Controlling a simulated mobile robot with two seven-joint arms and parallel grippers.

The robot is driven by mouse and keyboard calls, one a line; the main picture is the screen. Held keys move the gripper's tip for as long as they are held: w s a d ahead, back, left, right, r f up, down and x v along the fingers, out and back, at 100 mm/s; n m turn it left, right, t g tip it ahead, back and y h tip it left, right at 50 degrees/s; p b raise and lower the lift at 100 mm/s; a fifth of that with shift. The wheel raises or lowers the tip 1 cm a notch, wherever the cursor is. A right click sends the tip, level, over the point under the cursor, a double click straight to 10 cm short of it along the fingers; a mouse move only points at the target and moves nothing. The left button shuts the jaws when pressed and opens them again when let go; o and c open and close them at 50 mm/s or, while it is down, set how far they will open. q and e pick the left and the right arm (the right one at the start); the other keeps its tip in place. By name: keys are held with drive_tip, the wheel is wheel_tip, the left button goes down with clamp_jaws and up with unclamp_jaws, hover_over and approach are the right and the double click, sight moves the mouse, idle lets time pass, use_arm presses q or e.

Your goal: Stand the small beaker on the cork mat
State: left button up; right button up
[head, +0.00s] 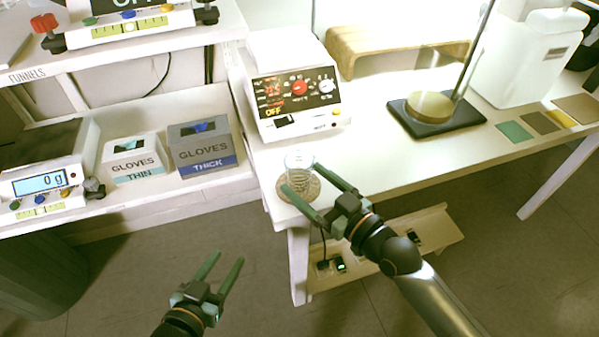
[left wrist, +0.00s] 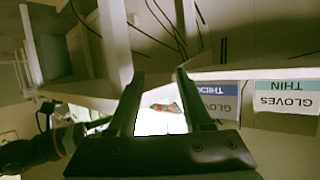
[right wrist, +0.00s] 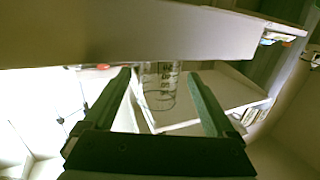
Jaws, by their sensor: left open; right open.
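The small clear beaker (head: 298,163) stands upright near the front left corner of the right-hand table, with the round cork mat (head: 313,188) beneath it. In the right wrist view the beaker (right wrist: 160,88) shows upside down, with dark markings, between the fingers; the mat cannot be made out there. My right gripper (head: 302,178) is open, its fingertips on either side of the beaker without visibly gripping it. My left gripper (head: 226,261) is open and empty, low in front of the left bench.
A hotplate-like device (head: 293,88) stands just behind the beaker. A stand with a dark base (head: 440,125) and a white jug (head: 525,60) are further right. Glove boxes (head: 205,148) and a scale (head: 42,186) sit on the left bench. The table front between mat and stand is clear.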

drive_tip(key=v, duration=0.9)
use_arm(q)
drive_tip(key=s+f, duration=0.1)
drive_tip(key=s+f+g, duration=0.1)
drive_tip(key=f, duration=0.1)
drive_tip(key=s+f+g, duration=0.1)
drive_tip(key=f, duration=0.1)
drive_tip(key=shift+s+n+y+p, duration=0.1)
drive_tip(key=shift+n+y+p, duration=0.2)
drive_tip(key=shift+p, duration=0.05)
use_arm(e)
drive_tip(key=s+d+f+m+g+h, duration=0.1)
drive_tip(key=s+d+f+m+h, duration=0.1)
drive_tip(key=f, duration=0.6)
drive_tip(key=s+d+f+m+g+h, duration=0.1)
drive_tip(key=s+d+f+m+h, duration=0.2)
drive_tip(key=s+d+f+h, duration=0.2)
wheel_tip(320, 180, down, 3)
drive_tip(key=shift+s+f+g+h, duration=0.1)
drive_tip(key=shift+s+g+h, duration=0.3)
drive_tip(key=shift+s+h, duration=0.15)
drive_tip(key=shift+a, duration=0.1)
